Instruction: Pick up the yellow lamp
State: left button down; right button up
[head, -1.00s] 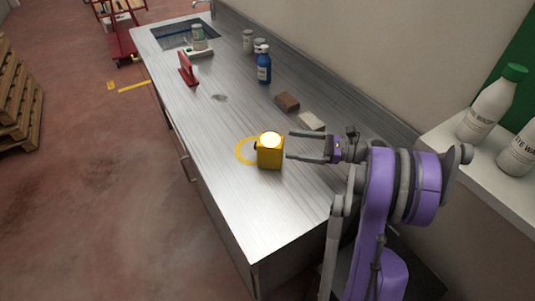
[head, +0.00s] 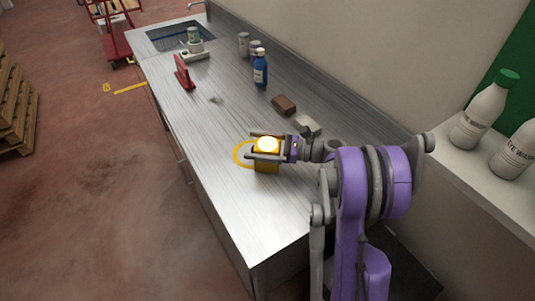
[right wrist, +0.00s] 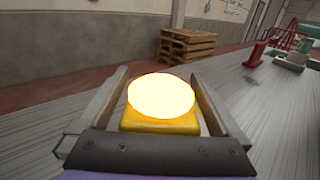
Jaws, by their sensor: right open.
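In the right wrist view the lamp (right wrist: 160,122) sits between the two fingers, with gaps visible on both sides. The lamp's lower part is hidden in that view. My left gripper is not in view.
On the metal counter (head: 215,135), a brown block (head: 284,104) and a pale block (head: 307,124) lie behind the gripper. A blue bottle (head: 260,70) and a red stand (head: 184,74) are farther back. White bottles (head: 470,125) stand on the right ledge. The counter's front is clear.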

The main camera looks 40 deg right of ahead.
grip_shut()
dwell(0.4)
jog(key=shift+r, duration=0.1)
